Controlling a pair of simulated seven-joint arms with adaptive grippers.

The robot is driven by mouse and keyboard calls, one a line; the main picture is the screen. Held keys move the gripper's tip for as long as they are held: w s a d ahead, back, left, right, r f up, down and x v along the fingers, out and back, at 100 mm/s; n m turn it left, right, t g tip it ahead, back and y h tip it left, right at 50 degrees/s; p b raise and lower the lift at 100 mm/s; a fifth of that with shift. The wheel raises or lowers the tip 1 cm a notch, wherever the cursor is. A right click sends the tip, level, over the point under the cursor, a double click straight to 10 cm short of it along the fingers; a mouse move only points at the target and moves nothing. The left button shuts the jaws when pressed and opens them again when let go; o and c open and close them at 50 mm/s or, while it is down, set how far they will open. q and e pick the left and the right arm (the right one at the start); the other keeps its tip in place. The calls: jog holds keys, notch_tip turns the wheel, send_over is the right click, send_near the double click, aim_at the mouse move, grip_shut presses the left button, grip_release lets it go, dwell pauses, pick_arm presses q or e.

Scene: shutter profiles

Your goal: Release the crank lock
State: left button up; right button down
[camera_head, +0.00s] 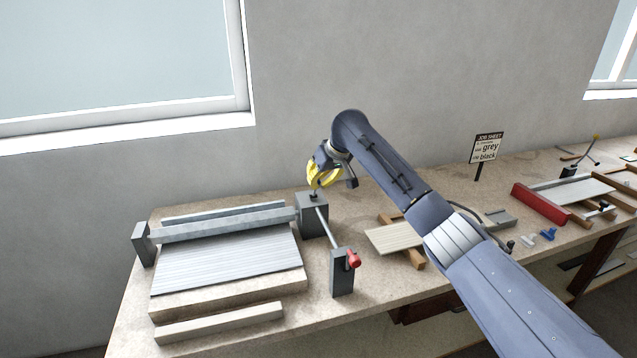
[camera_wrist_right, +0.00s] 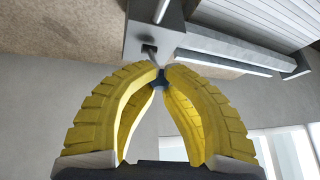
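A grey winding box (camera_head: 313,214) stands at the right end of the slatted shutter rig, with a small lock on its top. My right gripper (camera_head: 316,186) is over the box, its yellow curved fingers pointing down at the lock. In the right wrist view the fingertips (camera_wrist_right: 163,72) come together around a small dark blue knob (camera_wrist_right: 160,83), and a short grey stem (camera_wrist_right: 149,50) shows just beyond them. The fingers hide part of the knob. The crank's red handle (camera_head: 354,260) sits by a grey post (camera_head: 341,275) in front of the box. My left gripper is not in view.
The slatted panel (camera_head: 228,262) lies left of the box under a grey bar (camera_head: 220,224). The wall is close behind the bench.

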jog(key=shift+w+r, duration=0.2)
jog(key=shift+r, duration=0.35)
jog(key=c, duration=1.9)
grip_release()
jog(key=shift+o, duration=1.4)
jog(key=shift+w+a+f, duration=0.1)
jog(key=shift+w+f, duration=0.05)
jog(key=o, duration=0.4)
jog(key=shift+f, duration=0.2)
jog(key=v, duration=1.2)
